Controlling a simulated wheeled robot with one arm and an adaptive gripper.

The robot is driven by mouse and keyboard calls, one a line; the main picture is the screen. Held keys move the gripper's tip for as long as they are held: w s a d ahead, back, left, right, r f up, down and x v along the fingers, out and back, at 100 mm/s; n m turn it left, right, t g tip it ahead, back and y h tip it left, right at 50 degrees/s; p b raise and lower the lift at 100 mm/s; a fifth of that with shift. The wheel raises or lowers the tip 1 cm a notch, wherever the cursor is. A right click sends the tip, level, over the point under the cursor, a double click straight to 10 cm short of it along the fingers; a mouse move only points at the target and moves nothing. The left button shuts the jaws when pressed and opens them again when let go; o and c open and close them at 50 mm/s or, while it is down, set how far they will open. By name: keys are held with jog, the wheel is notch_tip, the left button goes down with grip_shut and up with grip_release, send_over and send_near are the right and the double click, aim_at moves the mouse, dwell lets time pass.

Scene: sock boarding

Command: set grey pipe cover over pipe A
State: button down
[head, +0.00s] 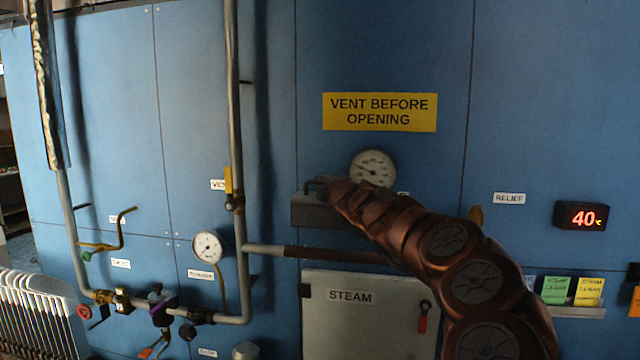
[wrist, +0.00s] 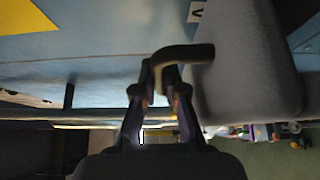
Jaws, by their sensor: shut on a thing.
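The grey pipe cover (head: 312,212) is a box-like piece with a dark handle on top. It hangs in front of the blue panel, above a horizontal pipe (head: 330,254) and apart from it. In the wrist view the cover (wrist: 245,75) fills the right side, and its dark bent handle (wrist: 190,53) reaches left between my fingers. My gripper (wrist: 160,88) is shut on that handle. In the head view my copper arm hides the right end of the horizontal pipe. No marking readable as "A" shows on any pipe.
A pressure gauge (head: 373,168) sits close behind my wrist. A vertical pipe (head: 240,130) with a yellow-handled valve (head: 229,182) stands left of the cover. The grey STEAM cabinet (head: 350,320) is below. Valves and another gauge (head: 207,247) are at lower left.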

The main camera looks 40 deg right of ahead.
aim_at(322, 205)
jog(key=shift+a, duration=0.15)
notch_tip(322, 205, down, 6)
jog(key=b, duration=0.5)
jog(key=shift+r+b, duration=0.1)
jog(key=shift+b, duration=0.3)
jog(key=shift+f+b, duration=3.6)
jog(key=shift+b, duration=0.15)
dwell(2.1)
jog(key=c, duration=1.2)
grip_release()
jog(key=shift+o, duration=0.2)
jog(key=shift+s, duration=0.2)
